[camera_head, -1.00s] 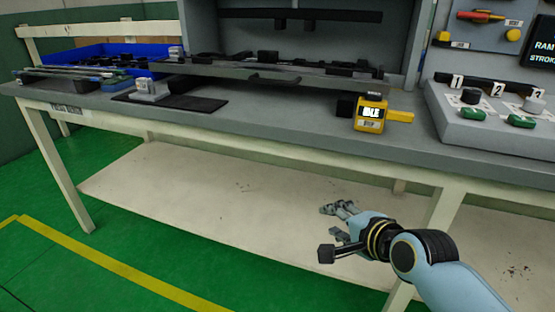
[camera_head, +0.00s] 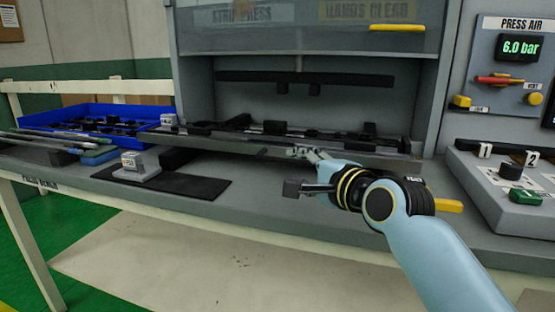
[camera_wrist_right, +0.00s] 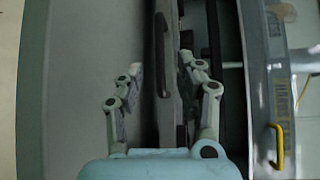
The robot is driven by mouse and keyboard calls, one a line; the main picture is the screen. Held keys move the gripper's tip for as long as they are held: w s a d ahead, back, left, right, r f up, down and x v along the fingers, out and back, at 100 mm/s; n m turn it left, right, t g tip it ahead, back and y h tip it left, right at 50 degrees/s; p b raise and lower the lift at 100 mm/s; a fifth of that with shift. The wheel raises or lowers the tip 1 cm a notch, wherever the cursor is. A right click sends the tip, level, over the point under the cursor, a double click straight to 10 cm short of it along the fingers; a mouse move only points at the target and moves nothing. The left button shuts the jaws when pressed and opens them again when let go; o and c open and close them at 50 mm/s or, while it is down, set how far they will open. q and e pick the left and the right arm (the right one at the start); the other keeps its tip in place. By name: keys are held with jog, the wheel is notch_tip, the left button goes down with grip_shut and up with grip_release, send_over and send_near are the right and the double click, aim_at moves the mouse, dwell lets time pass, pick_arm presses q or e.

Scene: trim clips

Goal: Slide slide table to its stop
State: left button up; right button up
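The slide table (camera_head: 225,143) is a grey plate with dark fixtures on it, lying across the mouth of the press opening. Its front edge also shows in the right wrist view (camera_wrist_right: 174,100), with a dark bar handle (camera_wrist_right: 161,66) on it. My right gripper (camera_head: 300,153) is in front of the slide table's edge, over the bench front. In the wrist view my right gripper (camera_wrist_right: 160,78) is open, with its fingers on either side of the front edge and handle. I cannot see clear contact. My left gripper is not in view.
A raised guard with a yellow handle (camera_head: 397,27) hangs above the press opening. A blue bin (camera_head: 62,114) stands left. A numbered grey panel (camera_head: 490,175) is right. The yellow device is mostly hidden by my arm.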

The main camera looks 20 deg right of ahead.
aim_at(283, 162)
jog(key=b+x, duration=0.1)
jog(key=x, duration=0.4)
jog(key=shift+w+f, duration=0.15)
jog(key=shift+w, duration=0.15)
jog(key=x, duration=0.2)
jog(key=shift+w+a, duration=0.1)
jog(key=shift+w, duration=0.15)
jog(key=shift+c, duration=1.5)
grip_shut()
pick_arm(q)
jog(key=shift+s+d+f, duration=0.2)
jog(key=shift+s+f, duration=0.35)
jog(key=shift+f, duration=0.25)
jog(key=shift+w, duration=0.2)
pick_arm(e)
jog(key=shift+f, duration=0.1)
